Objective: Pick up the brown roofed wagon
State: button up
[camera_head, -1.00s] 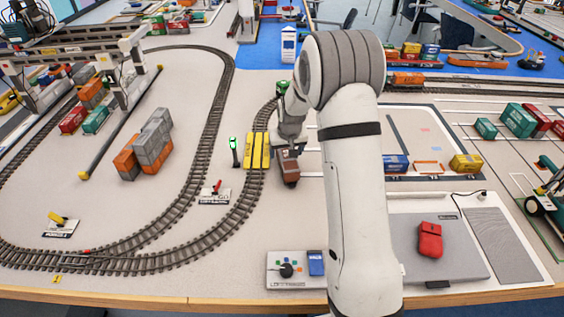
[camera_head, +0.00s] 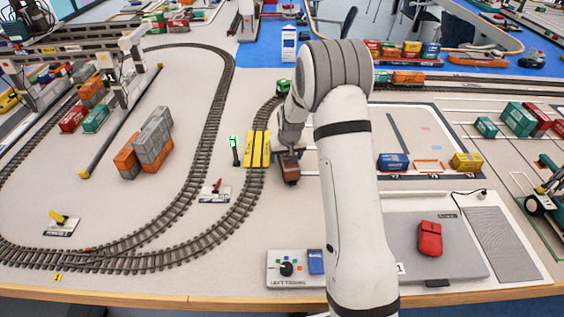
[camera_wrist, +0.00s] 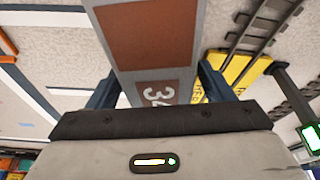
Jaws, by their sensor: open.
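The brown roofed wagon (camera_head: 290,168) stands beside the curved track, just right of the yellow crossing, with its far part hidden by my arm in the head view. In the wrist view the wagon (camera_wrist: 148,40) fills the upper middle, showing a brown panel with a grey border and white figures on its end. My gripper (camera_wrist: 158,88) is open, with one dark finger on each side of the wagon. A gap shows beside the left finger; I cannot tell whether the right finger touches.
The yellow crossing (camera_head: 257,150) lies over the track left of the wagon, with a green-lit signal post (camera_head: 234,151) beyond it. A blue container (camera_head: 393,162) stands to the right. A control box (camera_head: 290,270) sits at the front edge.

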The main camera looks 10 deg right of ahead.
jog(key=shift+c, duration=0.5)
jog(key=c, duration=1.1)
